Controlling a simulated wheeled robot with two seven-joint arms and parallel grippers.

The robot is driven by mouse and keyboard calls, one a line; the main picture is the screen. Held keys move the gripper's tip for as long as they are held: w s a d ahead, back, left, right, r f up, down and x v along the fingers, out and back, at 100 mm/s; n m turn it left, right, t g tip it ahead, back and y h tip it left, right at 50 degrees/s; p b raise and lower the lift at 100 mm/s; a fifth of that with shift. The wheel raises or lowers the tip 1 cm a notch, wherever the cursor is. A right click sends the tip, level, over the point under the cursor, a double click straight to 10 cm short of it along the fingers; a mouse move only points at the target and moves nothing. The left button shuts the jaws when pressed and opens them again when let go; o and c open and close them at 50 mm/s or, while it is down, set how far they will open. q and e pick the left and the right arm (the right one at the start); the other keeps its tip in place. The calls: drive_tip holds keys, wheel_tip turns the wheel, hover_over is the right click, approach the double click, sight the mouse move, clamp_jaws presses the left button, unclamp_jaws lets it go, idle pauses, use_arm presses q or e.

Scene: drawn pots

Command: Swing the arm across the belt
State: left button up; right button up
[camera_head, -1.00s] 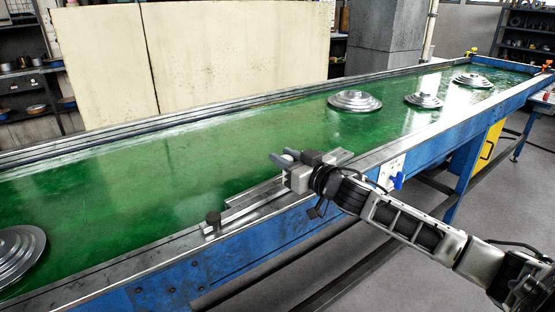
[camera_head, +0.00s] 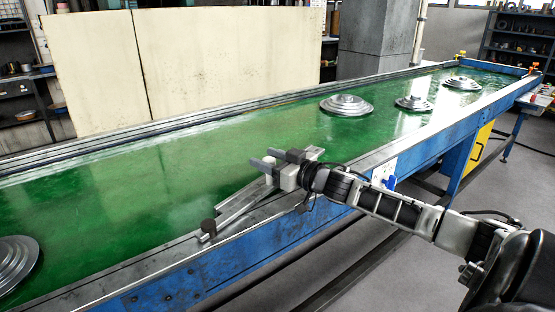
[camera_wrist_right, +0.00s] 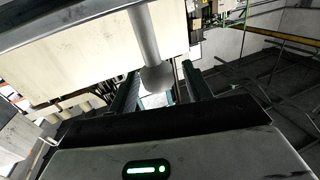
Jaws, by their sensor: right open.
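The swing arm is a grey metal bar (camera_head: 238,210) at the near edge of the green belt (camera_head: 150,190). A dark knob (camera_head: 208,226) stands at its left end, and the bar slants out over the belt. My right gripper (camera_head: 266,158) is at the bar's far part, its fingers pointing left over the belt; it hides some of the bar. In the right wrist view the fingers (camera_wrist_right: 158,90) are apart, with a grey rod with a rounded end (camera_wrist_right: 156,76) between them. I cannot tell whether they touch it. My left gripper is out of view.
Stepped metal discs lie on the belt: one at the near left (camera_head: 14,262), one in the middle (camera_head: 346,105), two farther right (camera_head: 413,103) (camera_head: 462,83). A blue-sided frame edges the belt. A cream panel (camera_head: 190,60) stands behind.

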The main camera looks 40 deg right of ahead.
drive_tip(key=shift+s+d+f, duration=0.1)
drive_tip(key=shift+s, duration=0.45)
drive_tip(key=s+d+p, duration=0.1)
drive_tip(key=s+d, duration=0.1)
drive_tip(key=s, duration=1.2)
drive_tip(key=shift+s+d+p, duration=0.3)
drive_tip(key=shift+d, duration=0.05)
